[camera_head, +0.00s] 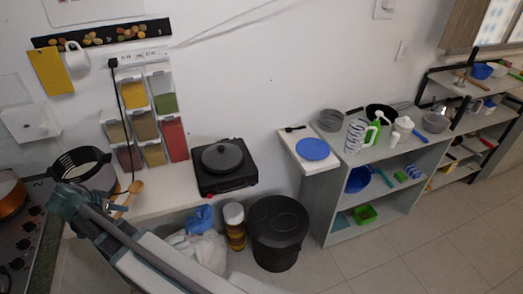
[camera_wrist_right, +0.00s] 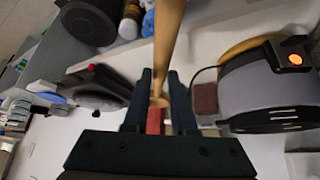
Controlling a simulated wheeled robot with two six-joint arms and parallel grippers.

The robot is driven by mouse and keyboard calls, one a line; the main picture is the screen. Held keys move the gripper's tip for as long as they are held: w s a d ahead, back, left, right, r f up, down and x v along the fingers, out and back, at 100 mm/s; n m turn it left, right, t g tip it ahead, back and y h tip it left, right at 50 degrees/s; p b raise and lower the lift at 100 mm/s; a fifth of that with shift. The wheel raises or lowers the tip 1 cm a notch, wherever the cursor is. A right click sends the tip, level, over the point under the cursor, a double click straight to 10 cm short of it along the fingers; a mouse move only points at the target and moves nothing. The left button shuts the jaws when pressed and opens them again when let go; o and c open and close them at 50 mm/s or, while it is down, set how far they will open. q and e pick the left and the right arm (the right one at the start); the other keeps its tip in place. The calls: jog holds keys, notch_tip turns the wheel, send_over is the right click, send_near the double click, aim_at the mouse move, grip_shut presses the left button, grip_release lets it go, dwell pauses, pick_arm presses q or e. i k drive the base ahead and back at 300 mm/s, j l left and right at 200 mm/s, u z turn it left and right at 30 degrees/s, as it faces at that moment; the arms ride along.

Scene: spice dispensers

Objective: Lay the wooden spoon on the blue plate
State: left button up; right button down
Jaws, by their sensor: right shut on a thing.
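The wooden spoon (camera_head: 136,187) is a light tan stick with a rounded end, at the left of the head view above the counter's edge. My right gripper (camera_head: 113,208) is shut on it. In the right wrist view the spoon (camera_wrist_right: 168,40) runs up from between the dark fingers (camera_wrist_right: 161,85) of that gripper. The blue plate (camera_head: 312,149) is round and lies on a white shelf top at the right of the hot plate, well apart from the spoon. No spoon or other thing shows on it. My left gripper does not show.
A grey-black appliance (camera_head: 83,166) stands close by my right gripper. A black hot plate with a lidded pan (camera_head: 222,158) stands on the counter. A black bin (camera_head: 278,232) and jars (camera_head: 234,224) stand on the floor. A dark utensil (camera_head: 295,128) lies behind the blue plate.

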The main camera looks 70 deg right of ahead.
aim_at(313, 148)
jog(key=k+l+z, duration=0.1)
jog(key=l, duration=0.35)
jog(key=k+l+z, duration=0.1)
jog(key=k+l, duration=0.15)
jog(key=l, duration=0.2)
jog(key=k+l+z, duration=0.1)
jog(key=l, duration=0.4)
jog(key=k+l+z, duration=0.1)
jog(key=l, duration=0.35)
jog(key=k+l+z, duration=0.1)
jog(key=l, duration=0.4)
jog(key=k+l+z, duration=0.1)
jog(key=k+l, duration=0.15)
jog(key=l, duration=0.3)
